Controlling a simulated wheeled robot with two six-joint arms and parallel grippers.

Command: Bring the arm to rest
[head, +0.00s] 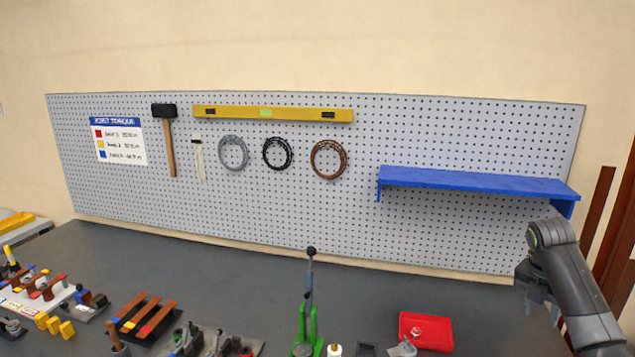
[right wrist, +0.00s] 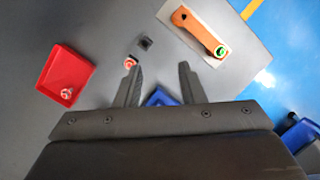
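My right arm comes in at the right edge of the head view, with the right gripper (head: 538,298) over the right end of the dark bench (head: 380,290). In the right wrist view its two dark fingers (right wrist: 158,85) stand apart with a gap between them. Nothing is held between them; the bench surface and small parts show beyond. My left gripper is in neither view.
A red tray (head: 425,331) with a small part in it lies left of the right gripper. Striped bars (head: 148,317) lie left. A blue shelf (head: 470,181) juts from the pegboard (head: 430,130). An orange tool (right wrist: 198,30) shows in the wrist view.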

